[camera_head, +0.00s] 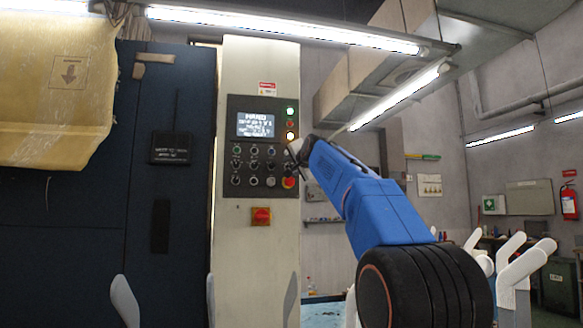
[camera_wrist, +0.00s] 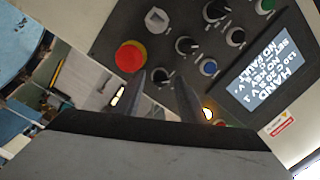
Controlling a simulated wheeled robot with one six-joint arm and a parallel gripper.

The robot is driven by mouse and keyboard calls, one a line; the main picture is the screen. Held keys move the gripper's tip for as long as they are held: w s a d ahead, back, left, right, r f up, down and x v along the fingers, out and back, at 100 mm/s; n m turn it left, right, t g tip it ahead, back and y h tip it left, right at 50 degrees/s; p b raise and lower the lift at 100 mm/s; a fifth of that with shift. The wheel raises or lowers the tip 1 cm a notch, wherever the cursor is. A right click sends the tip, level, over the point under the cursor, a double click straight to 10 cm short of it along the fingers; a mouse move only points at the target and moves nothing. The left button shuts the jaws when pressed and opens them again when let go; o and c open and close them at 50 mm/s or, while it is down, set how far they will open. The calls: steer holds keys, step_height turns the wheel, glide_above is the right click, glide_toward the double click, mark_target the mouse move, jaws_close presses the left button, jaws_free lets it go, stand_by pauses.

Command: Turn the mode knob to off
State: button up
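The control panel (camera_head: 231,160) on the pale column carries a screen, lamps, buttons and several small black knobs. Which knob is the mode knob cannot be read from the labels. In the wrist view one black knob (camera_wrist: 163,74) shows between the tips of my gripper (camera_wrist: 158,82), beside the red mushroom button (camera_wrist: 130,56). My gripper's fingers are apart, with nothing clearly held. Whether they touch the knob cannot be told. In the head view my gripper (camera_head: 298,148) is at the panel's right edge, partly covering it. The lit screen (camera_head: 256,124) begins with "HAND".
Other black knobs (camera_wrist: 187,45) and blue buttons (camera_wrist: 208,67) sit close by on the panel. White forms (camera_head: 522,262) stand at lower right.

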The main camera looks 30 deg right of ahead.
jaws_close()
steer(key=shift+m, duration=0.3)
steer(key=m, duration=0.4)
steer(key=shift+f, duration=0.15)
steer(key=shift+m+t, duration=0.3)
steer(key=shift+m, duration=1.9)
steer(key=shift+f+h, duration=0.1)
steer(key=shift+h, duration=0.3)
